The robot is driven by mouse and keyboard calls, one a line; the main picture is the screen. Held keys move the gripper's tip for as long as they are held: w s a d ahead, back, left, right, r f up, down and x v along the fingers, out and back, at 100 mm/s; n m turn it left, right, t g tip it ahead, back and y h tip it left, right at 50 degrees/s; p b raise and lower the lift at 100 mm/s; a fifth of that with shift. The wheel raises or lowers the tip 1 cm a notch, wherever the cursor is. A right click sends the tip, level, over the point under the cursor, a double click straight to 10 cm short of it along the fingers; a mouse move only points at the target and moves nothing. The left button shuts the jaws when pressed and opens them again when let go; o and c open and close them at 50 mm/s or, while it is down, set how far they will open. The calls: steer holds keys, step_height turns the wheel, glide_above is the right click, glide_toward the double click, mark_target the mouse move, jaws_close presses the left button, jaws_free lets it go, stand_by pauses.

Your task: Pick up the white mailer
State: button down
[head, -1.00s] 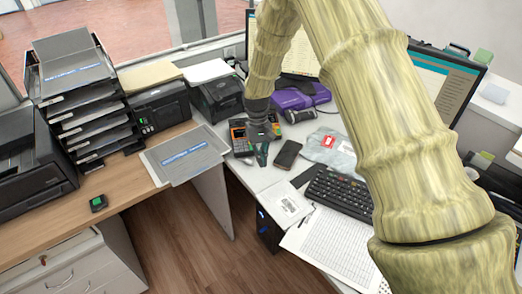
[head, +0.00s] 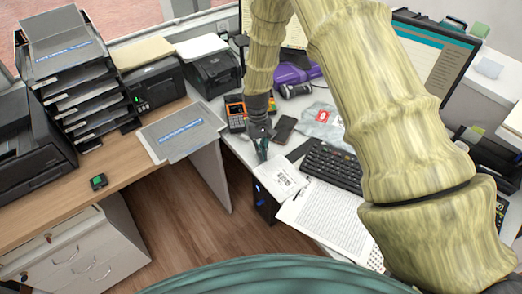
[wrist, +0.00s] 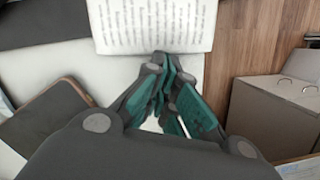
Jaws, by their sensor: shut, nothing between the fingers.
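A pale plastic bag with a red label (head: 322,121) lies farther back on the desk.
A phone (head: 284,128), card terminal (head: 236,112), keyboard (head: 333,166) and printed sheet (head: 322,218) surround the packet. A grey mailer (head: 181,132) lies on the wooden desk at left. Open floor (head: 190,215) is left of the packet.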

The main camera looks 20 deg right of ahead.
mark_target(266, 166)
steer(key=shift+s, duration=0.1)
steer(key=s+p, duration=0.1)
steer(key=s, duration=0.4)
steer(key=shift+s, duration=0.3)
steer(key=shift+w+d, duration=0.1)
steer(key=shift+w, duration=0.4)
steer(key=w, duration=0.3)
steer(key=shift+w+r, duration=0.1)
steer(key=shift+w, duration=0.15)
steer(key=b+v, duration=0.1)
steer(key=v, duration=0.8)
steer(key=shift+s+r, duration=0.2)
steer(key=shift+r, duration=0.05)
